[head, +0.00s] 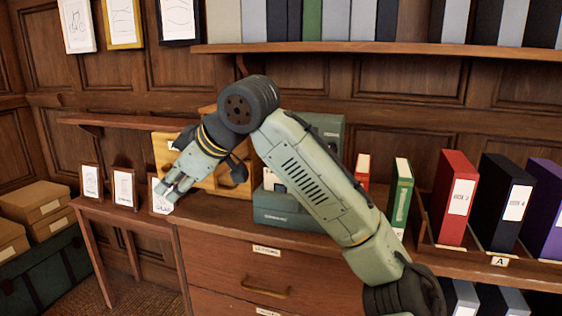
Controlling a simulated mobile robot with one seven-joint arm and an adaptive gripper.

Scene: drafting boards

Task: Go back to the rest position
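My gripper (170,190) hangs at the end of my bent arm, left of the middle of the head view. It points down and to the left, in front of the wooden cabinet's left end. Its pale fingers look spread apart, with nothing seen between them. A small framed card (162,207) shows just below and behind the fingertips. I cannot tell how far apart they are in depth.
A wooden organizer (168,152) and a grey-green box (285,212) stand on the cabinet (225,262) behind my arm. Binders, one red (455,198), stand at right. An upper shelf (400,50) holds several books. Boxes (35,200) are stacked at left.

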